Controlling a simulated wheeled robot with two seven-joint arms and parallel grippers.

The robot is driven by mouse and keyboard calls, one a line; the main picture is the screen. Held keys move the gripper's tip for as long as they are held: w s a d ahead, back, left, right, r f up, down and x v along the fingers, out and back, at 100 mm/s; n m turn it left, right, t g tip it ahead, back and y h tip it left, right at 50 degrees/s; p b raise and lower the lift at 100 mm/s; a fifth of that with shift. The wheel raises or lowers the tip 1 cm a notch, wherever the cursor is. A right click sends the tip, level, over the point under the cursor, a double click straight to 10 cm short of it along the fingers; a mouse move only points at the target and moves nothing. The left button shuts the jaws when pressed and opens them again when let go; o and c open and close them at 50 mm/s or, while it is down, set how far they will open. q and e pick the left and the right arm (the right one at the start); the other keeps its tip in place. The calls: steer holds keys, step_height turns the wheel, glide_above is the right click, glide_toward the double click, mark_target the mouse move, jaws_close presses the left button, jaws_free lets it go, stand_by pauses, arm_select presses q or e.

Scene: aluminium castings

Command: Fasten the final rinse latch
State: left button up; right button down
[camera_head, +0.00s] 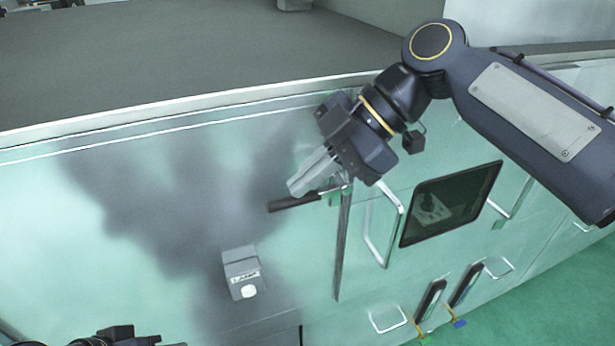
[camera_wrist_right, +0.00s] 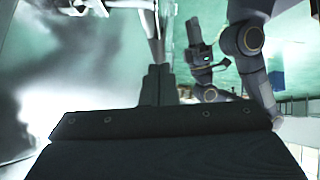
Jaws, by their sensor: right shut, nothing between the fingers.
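The latch (camera_head: 293,203) is a dark bar on the pale green machine front. It sticks out to the left from a small green mount beside a vertical seam and slopes slightly. No readable label marks it as the final rinse one. My right gripper (camera_head: 296,186) is shut and empty, with its grey fingers just above the bar; I cannot tell whether they touch it. Its shut fingers (camera_wrist_right: 158,85) also show in the right wrist view. My left gripper (camera_head: 118,337) shows only partly at the bottom left edge, and its jaws are not clear.
A grey box with a white button (camera_head: 242,272) sticks out below the latch. A silver door handle (camera_head: 383,225) and a dark window (camera_head: 450,204) are to the right. Two dark upright handles (camera_head: 431,300) (camera_head: 467,284) are lower right. The green floor (camera_head: 560,300) is clear.

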steer(key=shift+f, duration=0.35)
arm_select(q)
steer(key=shift+r, duration=0.15)
arm_select(e)
steer(key=shift+a, duration=0.1)
